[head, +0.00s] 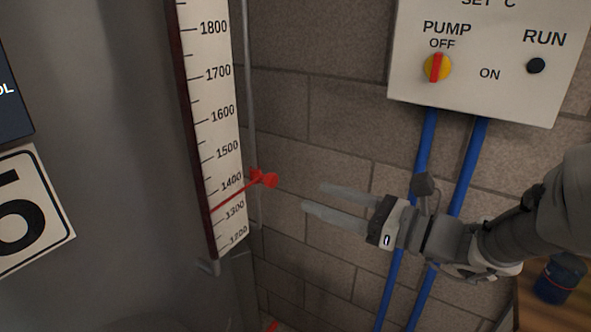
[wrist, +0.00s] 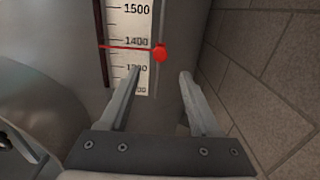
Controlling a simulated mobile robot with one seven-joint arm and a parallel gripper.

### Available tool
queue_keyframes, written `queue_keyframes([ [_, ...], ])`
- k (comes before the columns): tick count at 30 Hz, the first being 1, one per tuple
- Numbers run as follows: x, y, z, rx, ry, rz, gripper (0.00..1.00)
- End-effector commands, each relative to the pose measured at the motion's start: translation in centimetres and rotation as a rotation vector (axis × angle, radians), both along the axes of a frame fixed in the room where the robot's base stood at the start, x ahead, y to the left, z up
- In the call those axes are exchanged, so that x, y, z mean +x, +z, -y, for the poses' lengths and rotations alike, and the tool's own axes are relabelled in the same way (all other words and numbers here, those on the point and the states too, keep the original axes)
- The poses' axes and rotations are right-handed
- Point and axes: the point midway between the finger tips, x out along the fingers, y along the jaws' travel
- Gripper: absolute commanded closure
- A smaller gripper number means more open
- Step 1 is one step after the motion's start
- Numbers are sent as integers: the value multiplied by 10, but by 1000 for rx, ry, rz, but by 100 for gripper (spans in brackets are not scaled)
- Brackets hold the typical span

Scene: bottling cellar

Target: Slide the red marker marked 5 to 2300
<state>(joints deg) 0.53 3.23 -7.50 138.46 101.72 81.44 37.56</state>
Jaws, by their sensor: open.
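The red marker (head: 262,178) sits on the white scale (head: 216,90), its thin red pointer crossing the scale between 1300 and 1400, nearer 1400 in the wrist view. Its red knob (wrist: 160,53) sticks out past the scale's right edge. The tank beside the scale carries a plate with a black 5 (head: 22,212), partly cut off. My gripper (head: 318,199) is open and empty, to the right of the knob and apart from it. In the wrist view the knob shows beyond and between my two fingertips (wrist: 160,72). The 2300 mark is out of view; the highest number visible is 1800.
A grey control box (head: 490,60) with a red and yellow pump switch (head: 437,67) hangs on the block wall at the upper right. Blue pipes (head: 428,150) run down behind my arm. A thin vertical rod (head: 249,90) runs beside the scale.

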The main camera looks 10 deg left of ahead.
Motion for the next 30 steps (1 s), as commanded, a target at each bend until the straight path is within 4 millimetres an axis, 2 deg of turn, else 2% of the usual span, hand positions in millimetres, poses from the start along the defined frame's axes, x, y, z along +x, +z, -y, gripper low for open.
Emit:
queue_keyframes([
  [1,4,-2,-12,-1,6,0,36],
  [6,18,-1,-47,0,7,1,36],
  [15,38,-1,-93,-1,2,1,36],
  [21,43,0,-103,-1,0,1,36],
  [29,43,0,-104,-1,0,1,36],
  [30,43,0,-104,-1,0,1,44],
])
